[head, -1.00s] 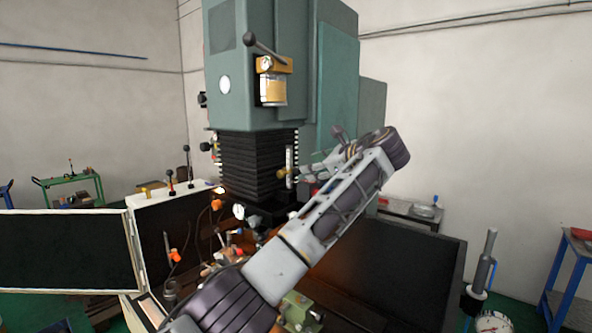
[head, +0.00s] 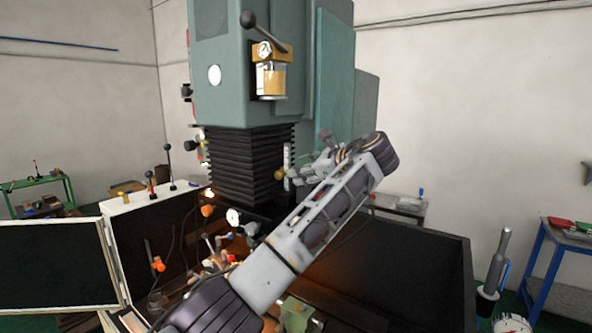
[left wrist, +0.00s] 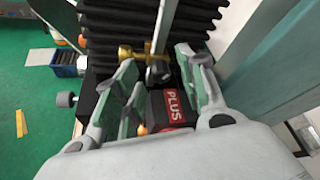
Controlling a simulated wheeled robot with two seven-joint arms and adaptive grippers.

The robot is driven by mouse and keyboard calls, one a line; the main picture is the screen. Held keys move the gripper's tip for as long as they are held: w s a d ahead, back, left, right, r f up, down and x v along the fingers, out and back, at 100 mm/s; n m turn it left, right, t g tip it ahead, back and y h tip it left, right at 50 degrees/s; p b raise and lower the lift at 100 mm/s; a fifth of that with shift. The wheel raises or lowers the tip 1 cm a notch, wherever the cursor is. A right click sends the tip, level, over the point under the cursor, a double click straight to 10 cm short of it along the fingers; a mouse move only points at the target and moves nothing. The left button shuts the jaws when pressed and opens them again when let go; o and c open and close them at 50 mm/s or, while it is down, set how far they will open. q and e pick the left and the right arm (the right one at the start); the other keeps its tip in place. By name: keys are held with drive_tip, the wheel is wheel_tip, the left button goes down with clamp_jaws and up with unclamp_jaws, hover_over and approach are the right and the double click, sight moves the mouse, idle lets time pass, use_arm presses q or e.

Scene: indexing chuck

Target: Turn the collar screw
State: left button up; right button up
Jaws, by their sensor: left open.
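A brass screw with a round knob (head: 280,175) sits on a pale vertical rod (head: 287,158) in front of the machine's black bellows. It looks like the collar screw. The left wrist view shows the brass screw (left wrist: 128,52) crosswise at the rod (left wrist: 163,30). My left gripper (head: 294,178) comes at it from the right. In the left wrist view its two fingers (left wrist: 155,62) are spread, with the rod and brass part between or just beyond the tips. I cannot tell whether they touch. My right gripper is in neither view.
The green machine head (head: 250,75) and black bellows (head: 245,165) stand close behind the screw. A gauge (head: 233,216) and hoses lie below. A black block with a red PLUS label (left wrist: 172,104) shows below the fingers. A blue table (head: 560,245) stands at right.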

use_arm(q)
drive_tip(key=shift+w+a+f, duration=0.1)
drive_tip(key=shift+w+a, duration=0.1)
drive_tip(key=shift+s+d, duration=0.1)
clamp_jaws()
drive_tip(key=shift+m+g, duration=0.5)
drive_tip(key=shift+m, duration=0.1)
drive_tip(key=shift+d+m+y, duration=0.25)
drive_tip(key=shift+m+y, duration=0.05)
drive_tip(key=shift+m, duration=0.4)
idle(0.3)
drive_tip(key=shift+w+a+g, duration=0.1)
drive_tip(key=shift+w+g, duration=0.1)
drive_tip(key=shift+g, duration=0.2)
idle(0.5)
